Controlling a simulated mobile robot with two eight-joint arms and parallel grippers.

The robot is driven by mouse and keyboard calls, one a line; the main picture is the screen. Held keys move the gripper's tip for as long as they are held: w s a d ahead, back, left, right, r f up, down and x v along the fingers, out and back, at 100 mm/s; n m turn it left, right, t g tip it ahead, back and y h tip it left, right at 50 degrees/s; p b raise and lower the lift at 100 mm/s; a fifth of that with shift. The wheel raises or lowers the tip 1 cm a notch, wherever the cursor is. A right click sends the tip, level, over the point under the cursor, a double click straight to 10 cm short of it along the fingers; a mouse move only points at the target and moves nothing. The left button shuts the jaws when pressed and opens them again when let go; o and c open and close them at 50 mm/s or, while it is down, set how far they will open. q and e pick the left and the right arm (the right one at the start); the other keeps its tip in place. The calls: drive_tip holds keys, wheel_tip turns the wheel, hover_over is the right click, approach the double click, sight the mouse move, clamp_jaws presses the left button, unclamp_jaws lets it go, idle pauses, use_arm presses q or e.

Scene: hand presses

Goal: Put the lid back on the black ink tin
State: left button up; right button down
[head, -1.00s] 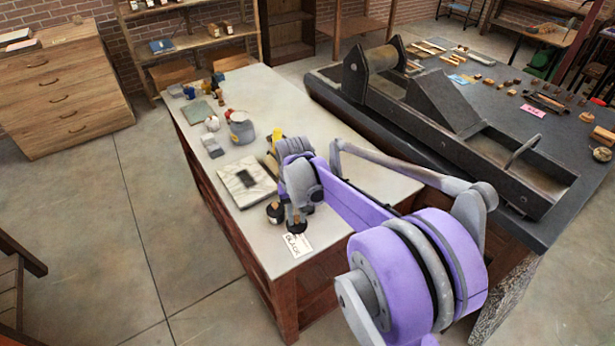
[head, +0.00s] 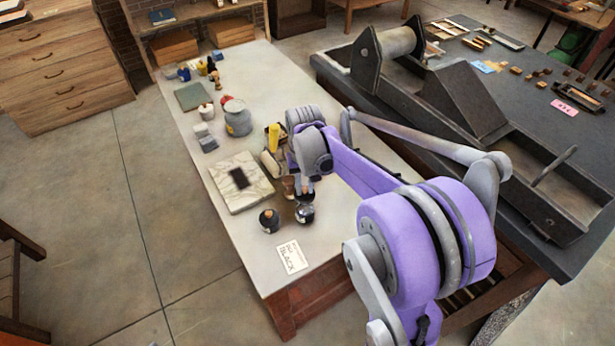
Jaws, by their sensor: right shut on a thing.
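The white card reading BLACK (head: 291,257) lies near the front corner of the pale table. Just behind it stands a small dark round piece with a tan top (head: 269,220). To its right is a dark round piece with a shiny grey edge (head: 304,213), directly under my right gripper (head: 304,193). The gripper points down and is shut on the top of this piece, which looks like the black ink tin's lid. Whether the tin is beneath it, and whether they touch, I cannot tell. My left gripper is out of view.
A pale stone slab with a dark patch (head: 256,193) lies left of the gripper. A brown piece (head: 288,186) stands close beside the fingers. A grey pot (head: 238,122) is farther back. The table's left front is clear. A dark press bench stands right.

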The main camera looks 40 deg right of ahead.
drive_tip(key=shift+s+a+f+b, duration=0.1)
drive_tip(key=shift+f+b, duration=0.25)
drive_tip(key=shift+f, duration=0.4)
drive_tip(key=shift+f+b, duration=1.35)
drive_tip(key=shift+f, duration=1.05)
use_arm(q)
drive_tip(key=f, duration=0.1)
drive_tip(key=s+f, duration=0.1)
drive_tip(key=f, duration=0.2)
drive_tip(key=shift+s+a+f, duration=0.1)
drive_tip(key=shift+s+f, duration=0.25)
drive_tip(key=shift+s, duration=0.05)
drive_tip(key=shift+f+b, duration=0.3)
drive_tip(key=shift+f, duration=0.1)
use_arm(e)
drive_tip(key=shift+f, duration=0.2)
drive_tip(key=shift+c, duration=0.9)
unclamp_jaws()
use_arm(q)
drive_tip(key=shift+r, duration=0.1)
use_arm(e)
drive_tip(key=shift+r, duration=0.1)
